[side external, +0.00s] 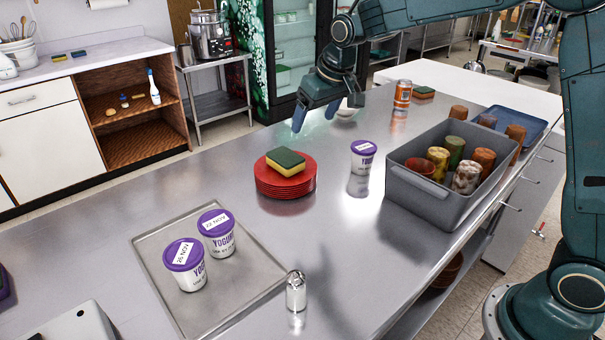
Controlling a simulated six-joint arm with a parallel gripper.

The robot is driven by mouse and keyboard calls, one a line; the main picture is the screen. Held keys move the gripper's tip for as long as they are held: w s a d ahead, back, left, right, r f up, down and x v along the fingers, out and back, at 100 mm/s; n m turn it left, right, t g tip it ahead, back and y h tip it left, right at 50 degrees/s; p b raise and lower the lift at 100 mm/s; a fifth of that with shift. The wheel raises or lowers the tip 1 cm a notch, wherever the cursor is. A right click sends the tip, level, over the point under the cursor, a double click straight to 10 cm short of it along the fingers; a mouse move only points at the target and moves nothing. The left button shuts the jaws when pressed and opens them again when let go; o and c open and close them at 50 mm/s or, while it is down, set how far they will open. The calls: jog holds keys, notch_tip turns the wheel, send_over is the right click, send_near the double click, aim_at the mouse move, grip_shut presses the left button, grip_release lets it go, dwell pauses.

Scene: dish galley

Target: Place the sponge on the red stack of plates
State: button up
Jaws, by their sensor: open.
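A yellow sponge with a dark green top (286,161) rests flat on the red stack of plates (287,188) near the middle of the steel counter. My gripper (316,118) is open and empty, above the counter behind and slightly right of the stack, clear of the sponge. Its fingers point down.
A yogurt tub (362,158) stands right of the plates. A grey bin (432,201) with several cups is further right, a blue tray (515,125) behind it. A metal tray (160,273) with two yogurt tubs and a metal shaker (296,291) are in front.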

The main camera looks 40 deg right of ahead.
jog(key=s+d+r, duration=0.1)
jog(key=s+r, duration=0.3)
jog(key=s, duration=0.8)
jog(key=s+d+r, duration=0.1)
jog(key=s+r, duration=0.2)
jog(key=s, duration=1)
jog(key=s+f+t, duration=0.1)
jog(key=s+f, duration=0.2)
jog(key=s, duration=0.6)
jog(key=shift+s+a+f, duration=0.15)
jog(key=shift+s, duration=0.1)
